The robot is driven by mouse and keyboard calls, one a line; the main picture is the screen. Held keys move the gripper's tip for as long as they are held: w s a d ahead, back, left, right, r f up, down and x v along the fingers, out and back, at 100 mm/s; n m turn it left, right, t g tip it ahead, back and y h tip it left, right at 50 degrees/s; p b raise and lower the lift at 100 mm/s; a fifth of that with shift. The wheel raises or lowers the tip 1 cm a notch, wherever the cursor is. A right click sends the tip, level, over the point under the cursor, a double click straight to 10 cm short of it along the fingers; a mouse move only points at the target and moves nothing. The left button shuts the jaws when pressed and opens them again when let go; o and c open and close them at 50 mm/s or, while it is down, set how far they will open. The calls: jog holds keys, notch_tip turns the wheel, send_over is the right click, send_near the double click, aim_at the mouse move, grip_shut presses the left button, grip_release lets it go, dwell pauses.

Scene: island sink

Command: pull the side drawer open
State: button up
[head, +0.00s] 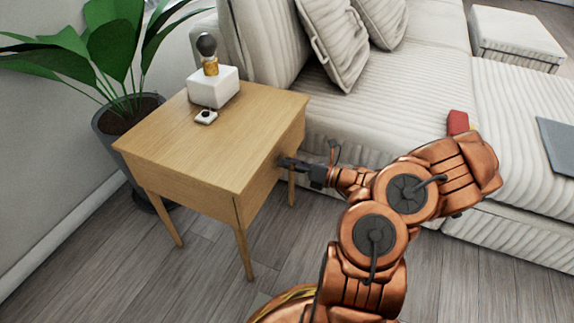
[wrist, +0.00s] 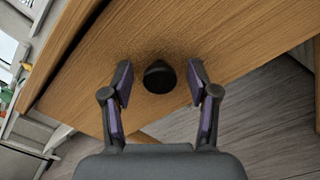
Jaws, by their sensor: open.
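The wooden side table (head: 215,135) stands beside the sofa. Its drawer front (head: 262,190) faces right in the head view and looks flush with the table body. In the wrist view the drawer front (wrist: 205,50) fills much of the picture, with a round black knob (wrist: 159,77) on it. My gripper (head: 285,162) reaches the drawer front from the right. In the wrist view my gripper (wrist: 159,82) is open, its two fingers on either side of the knob, with visible gaps. In the head view the knob is hidden by my gripper.
A white block with a dark-topped object (head: 212,85) and a small white item (head: 206,117) sit on the table. A potted plant (head: 125,115) stands at the left. The pale sofa (head: 390,110) lies behind my arm. Wooden floor is clear in front of the table.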

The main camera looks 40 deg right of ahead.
jog(key=shift+w+a, duration=0.2)
jog(key=shift+w, duration=0.1)
grip_shut()
dwell(0.5)
